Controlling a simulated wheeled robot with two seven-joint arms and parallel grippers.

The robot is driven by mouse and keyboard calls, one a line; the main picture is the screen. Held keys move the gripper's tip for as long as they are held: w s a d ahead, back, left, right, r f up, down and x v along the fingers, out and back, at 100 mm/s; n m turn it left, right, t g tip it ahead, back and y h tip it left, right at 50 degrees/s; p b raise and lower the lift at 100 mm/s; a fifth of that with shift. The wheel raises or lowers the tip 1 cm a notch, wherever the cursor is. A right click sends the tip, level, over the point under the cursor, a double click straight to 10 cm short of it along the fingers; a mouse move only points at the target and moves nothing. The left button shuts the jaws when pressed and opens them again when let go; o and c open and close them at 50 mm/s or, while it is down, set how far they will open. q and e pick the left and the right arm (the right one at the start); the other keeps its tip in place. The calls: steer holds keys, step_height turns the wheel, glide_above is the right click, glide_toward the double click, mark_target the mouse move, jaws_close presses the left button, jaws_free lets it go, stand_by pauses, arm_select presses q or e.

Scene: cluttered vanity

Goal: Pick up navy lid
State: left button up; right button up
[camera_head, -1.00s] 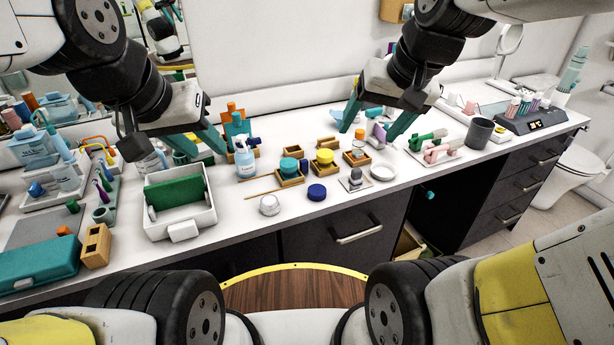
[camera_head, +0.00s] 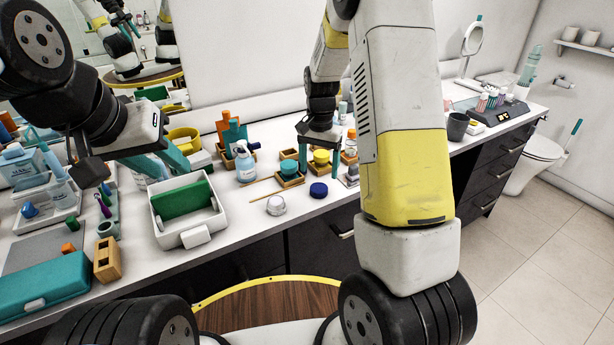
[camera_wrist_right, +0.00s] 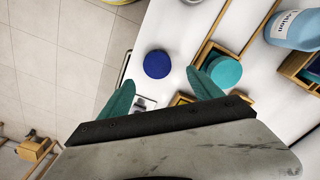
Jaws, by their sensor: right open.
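The navy lid (camera_head: 318,190) is a small round dark-blue disc lying flat on the white vanity top near its front edge. It also shows in the right wrist view (camera_wrist_right: 157,64), ahead of and between the teal fingertips. My right gripper (camera_wrist_right: 160,92) is open and empty above the counter; in the head view my right gripper (camera_head: 331,150) hangs just behind and above the lid, apart from it. My left gripper (camera_head: 165,165) is over the counter at left, above the white tray; its teal fingers are partly hidden.
A teal lid (camera_head: 289,167) and a yellow lid (camera_head: 321,156) sit in wooden holders close behind the navy lid. A grey-white round lid (camera_head: 275,205) lies to its left. A lotion bottle (camera_head: 245,164) and a white tray (camera_head: 160,222) stand further left.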

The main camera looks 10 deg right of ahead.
mark_target(319, 188)
steer(key=f, duration=0.6)
steer(key=shift+s+f, duration=0.2)
steer(key=shift+s, duration=0.15)
steer(key=shift+c, duration=0.2)
steer(key=c, duration=1.3)
steer(key=shift+c, duration=0.2)
steer(key=shift+r, duration=0.1)
